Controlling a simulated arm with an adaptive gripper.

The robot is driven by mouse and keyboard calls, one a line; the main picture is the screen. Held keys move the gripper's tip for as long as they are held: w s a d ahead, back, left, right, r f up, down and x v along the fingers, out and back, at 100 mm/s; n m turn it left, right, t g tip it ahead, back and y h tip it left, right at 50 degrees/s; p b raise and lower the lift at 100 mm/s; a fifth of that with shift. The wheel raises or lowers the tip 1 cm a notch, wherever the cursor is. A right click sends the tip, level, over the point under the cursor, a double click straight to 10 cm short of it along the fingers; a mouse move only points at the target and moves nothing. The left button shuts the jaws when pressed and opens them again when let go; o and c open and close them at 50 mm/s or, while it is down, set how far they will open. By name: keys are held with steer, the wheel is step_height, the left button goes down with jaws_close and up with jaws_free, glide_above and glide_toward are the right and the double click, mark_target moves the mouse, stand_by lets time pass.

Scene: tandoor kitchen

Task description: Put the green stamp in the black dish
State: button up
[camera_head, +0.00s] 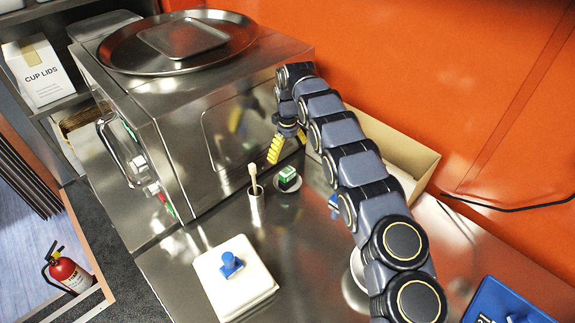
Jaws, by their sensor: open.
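A small green block with a pale top, which looks like the green stamp (287,174), sits on or in a small round dish (293,188) on the steel counter. That dish looks dark grey with a lighter rim; I cannot tell whether it is the black dish. My gripper (285,150) is open and empty, with yellow fingertips, above and slightly behind the green stamp and close to the steel oven's front. It appears apart from the stamp. No other dark dish is clearly visible; my arm hides part of the counter.
A metal cup (256,208) with a wooden-handled tool stands left of the dish. A blue stamp (230,265) is on a white block (253,291). A steel oven (180,125) bounds the left, a cardboard box (405,150) the back. A blue case (490,305) is lower right.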

steer(key=s+d+r+m+h, duration=0.1)
steer(key=s+d+r+m, duration=0.2)
steer(key=s+d+r, duration=0.35)
steer(key=s+d+r+m, duration=0.2)
steer(key=s+d+r, duration=0.2)
steer(key=s+r, duration=0.55)
steer(key=s+r+m+g+y, duration=0.1)
steer(key=s+m, duration=0.3)
steer(key=s, duration=2.5)
steer(key=shift+d+r+g, duration=0.2)
steer(key=shift+d+g, duration=0.1)
steer(key=shift+d, duration=0.1)
